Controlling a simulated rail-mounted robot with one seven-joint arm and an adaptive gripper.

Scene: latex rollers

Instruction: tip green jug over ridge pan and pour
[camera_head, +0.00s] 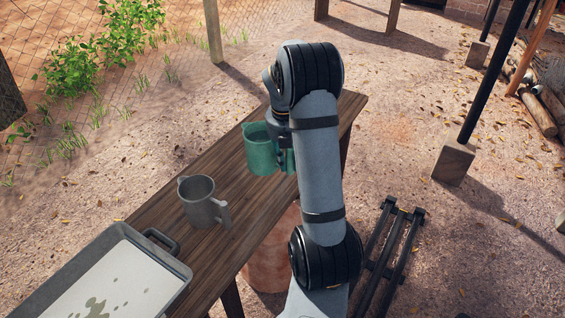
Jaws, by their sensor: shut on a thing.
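The green jug (259,150) looks upright over the far part of the wooden table. My gripper (284,158) is shut on the jug's right side, mostly hidden behind my own arm. I cannot tell whether the jug touches the table or hangs above it. A grey pan (178,268) with a raised rim and a handle lies on the near left end of the table, cut off by the picture edge. It holds a pale, flat layer with greenish patches. Any ridges in its floor are not visible.
A grey metal jug (199,203) stands on the wooden table (246,215) between the pan and the green jug. A reddish round container (270,262) stands below the table's right edge. A dark slatted rack (392,252) lies on the ground at right, near a post.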

